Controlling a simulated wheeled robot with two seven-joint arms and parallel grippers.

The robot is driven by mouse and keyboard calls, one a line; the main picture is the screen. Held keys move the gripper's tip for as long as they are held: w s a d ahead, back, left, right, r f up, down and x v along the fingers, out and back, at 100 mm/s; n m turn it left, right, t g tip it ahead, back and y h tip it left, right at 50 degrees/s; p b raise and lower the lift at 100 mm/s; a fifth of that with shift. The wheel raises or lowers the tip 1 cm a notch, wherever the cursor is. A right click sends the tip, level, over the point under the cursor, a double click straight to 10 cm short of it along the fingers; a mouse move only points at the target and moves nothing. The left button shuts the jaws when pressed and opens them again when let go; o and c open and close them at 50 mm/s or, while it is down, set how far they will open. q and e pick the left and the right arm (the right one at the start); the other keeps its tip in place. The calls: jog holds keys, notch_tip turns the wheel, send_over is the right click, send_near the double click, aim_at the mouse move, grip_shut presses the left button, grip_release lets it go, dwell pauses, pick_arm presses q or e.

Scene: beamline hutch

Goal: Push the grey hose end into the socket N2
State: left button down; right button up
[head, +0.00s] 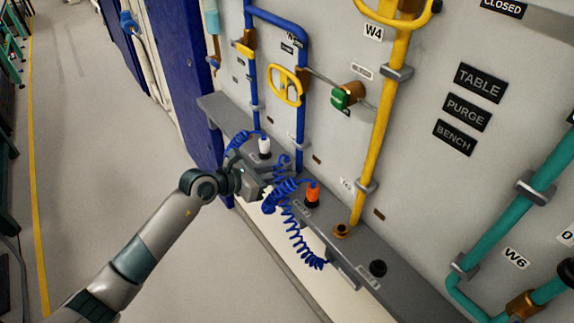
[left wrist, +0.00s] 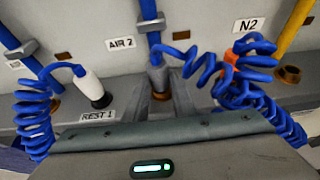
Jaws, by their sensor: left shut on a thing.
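My left gripper (head: 266,186) is at the grey ledge, shut on the grey hose end (left wrist: 157,76), which stands upright between its fingers in the left wrist view. A blue coiled hose leaves its top to the right. A brass socket (left wrist: 161,94) shows just below it, under the label AIR 2; I cannot tell whether the two touch. The hose end is hidden in the head view. The brass socket N2 (head: 342,230) is open and empty at the foot of the yellow pipe, also at right in the left wrist view (left wrist: 290,74). My right gripper is out of view.
An orange hose end (head: 313,191) stands in a black holder between my gripper and N2. A white hose end (head: 264,146) stands at REST 1. Coiled blue hoses (head: 302,241) hang over the ledge. An empty black holder (head: 378,268) lies right of N2.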

pick_arm(q)
jog(key=shift+r+p, duration=0.9)
jog(key=shift+r, duration=0.2)
dwell(0.6)
jog(key=shift+r+p, duration=2.45)
jog(key=shift+r, duration=0.5)
dwell(0.3)
